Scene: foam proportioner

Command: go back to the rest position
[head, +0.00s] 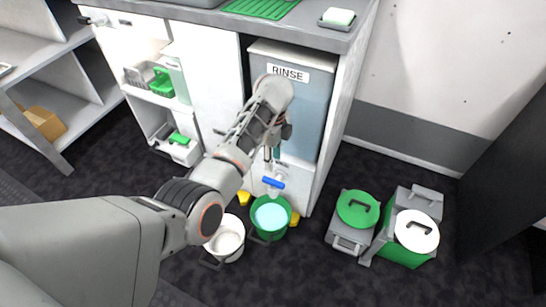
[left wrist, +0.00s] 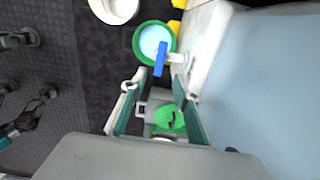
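My left gripper (head: 272,152) is in front of the grey tank labelled RINSE (head: 313,95), above the tap with the blue handle (head: 273,183). In the left wrist view my left gripper (left wrist: 158,84) has its two fingers spread wide with nothing held between them. The blue handle (left wrist: 160,59) shows just beyond the fingertips, and I cannot tell whether they touch. My right gripper is outside the head view. Dark and teal parts at the left edge of the left wrist view look like my right gripper (left wrist: 25,112), partly cut off.
A green bucket (head: 270,217) with light blue liquid stands under the tap. A white bucket (head: 226,240) is beside it. Lidded containers (head: 357,208) stand on the floor to the right. The counter (head: 215,15) overhangs the tank; open shelves (head: 60,85) are at the left.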

